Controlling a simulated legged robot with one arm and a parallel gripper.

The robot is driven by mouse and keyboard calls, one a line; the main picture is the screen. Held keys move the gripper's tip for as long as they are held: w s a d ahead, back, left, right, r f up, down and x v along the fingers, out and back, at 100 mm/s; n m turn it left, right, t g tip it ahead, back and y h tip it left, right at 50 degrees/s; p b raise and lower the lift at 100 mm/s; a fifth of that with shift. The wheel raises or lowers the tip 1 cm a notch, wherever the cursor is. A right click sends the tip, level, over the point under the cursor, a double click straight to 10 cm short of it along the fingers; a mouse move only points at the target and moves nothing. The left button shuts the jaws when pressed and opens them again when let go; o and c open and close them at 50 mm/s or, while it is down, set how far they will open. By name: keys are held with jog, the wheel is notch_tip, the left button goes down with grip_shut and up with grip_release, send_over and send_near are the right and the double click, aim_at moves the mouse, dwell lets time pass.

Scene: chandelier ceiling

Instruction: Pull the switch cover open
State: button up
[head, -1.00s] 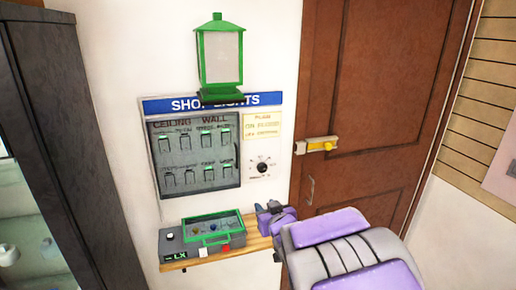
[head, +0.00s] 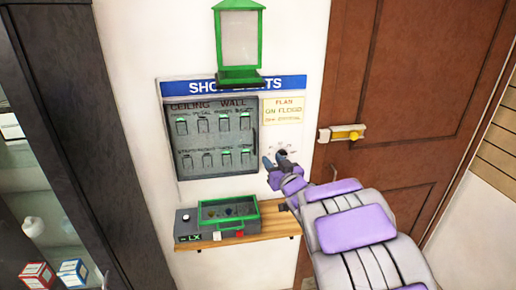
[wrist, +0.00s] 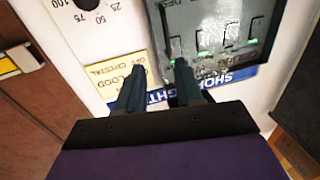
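The grey switch panel (head: 215,138) is on the white wall under the blue sign, with rows of switches marked ceiling and wall. Its framed front appears closed, with a dark upright strip at its right edge. My gripper (head: 274,161) is just right of the panel's lower right side and covers most of the dial. In the wrist view the panel (wrist: 222,35) appears upside down. My gripper (wrist: 159,72) shows two dark fingers apart, pointing at the panel's edge and the yellow label. Whether either finger touches the panel cannot be told.
A wooden shelf (head: 262,228) below holds a grey LX box (head: 194,226) with a green-framed lid. A green lantern (head: 239,45) hangs above the blue sign (head: 290,84). A brown door (head: 405,90) with a yellow latch (head: 341,133) is right; a dark cabinet (head: 75,110) is left.

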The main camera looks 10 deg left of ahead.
aim_at(255, 144)
jog(key=x, duration=0.7)
jog(key=a+b+x, duration=0.1)
jog(key=x, duration=0.3)
jog(key=shift+s+a, duration=0.1)
jog(key=shift+s, duration=0.2)
jog(key=shift+a, duration=0.35)
jog(key=shift+c, duration=0.2)
jog(key=shift+a+f, duration=0.1)
jog(key=shift+a, duration=0.1)
jog(key=shift+c, duration=0.8)
jog(key=shift+d, duration=0.85)
grip_shut()
jog(key=shift+a, duration=0.25)
